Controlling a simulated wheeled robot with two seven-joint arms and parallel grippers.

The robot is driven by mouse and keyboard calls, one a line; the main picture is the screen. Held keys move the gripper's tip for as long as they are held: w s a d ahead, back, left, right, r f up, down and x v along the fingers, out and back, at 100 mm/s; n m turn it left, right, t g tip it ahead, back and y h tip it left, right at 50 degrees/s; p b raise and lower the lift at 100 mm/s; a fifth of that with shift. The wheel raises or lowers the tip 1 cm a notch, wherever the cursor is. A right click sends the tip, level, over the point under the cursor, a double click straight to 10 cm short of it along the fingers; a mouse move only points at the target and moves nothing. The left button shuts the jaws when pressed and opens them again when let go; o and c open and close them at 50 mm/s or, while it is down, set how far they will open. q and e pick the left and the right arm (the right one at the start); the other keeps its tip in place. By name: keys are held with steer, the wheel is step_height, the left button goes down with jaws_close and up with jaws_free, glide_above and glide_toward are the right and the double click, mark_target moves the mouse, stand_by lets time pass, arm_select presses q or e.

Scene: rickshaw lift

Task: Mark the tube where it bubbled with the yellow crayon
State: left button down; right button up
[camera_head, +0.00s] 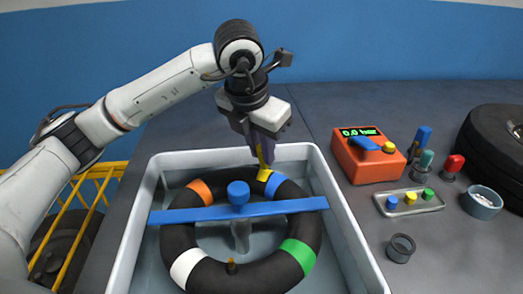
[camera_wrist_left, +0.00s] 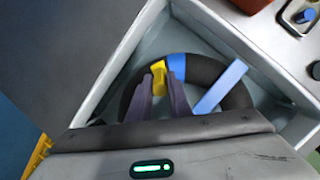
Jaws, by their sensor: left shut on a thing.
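A black tube (camera_head: 205,277) lies as a ring in a grey tub (camera_head: 340,205), with orange, blue, green and white bands. A blue bar (camera_head: 180,215) with a blue knob (camera_head: 238,190) crosses over it; the bar also shows in the wrist view (camera_wrist_left: 222,88). My left gripper (camera_head: 264,148) points down over the tube's far side, shut on the yellow crayon (camera_head: 260,157). In the left wrist view the crayon (camera_wrist_left: 158,75) shows between the fingertips, beside the blue band (camera_wrist_left: 177,66). Yellow shows at the tube there; I cannot tell crayon tip from mark. My right gripper is not in view.
Right of the tub stand an orange pressure box (camera_head: 365,160) reading 0.0 bar, a small tray (camera_head: 408,202) with coloured pieces, a dark ring (camera_head: 401,248), a round dish (camera_head: 482,203) and a tyre (camera_head: 497,140). A yellow rack (camera_head: 70,215) is at left.

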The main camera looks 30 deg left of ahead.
arm_select(q)
steer(key=shift+r+p, duration=1.55)
steer(key=shift+r, duration=1.15)
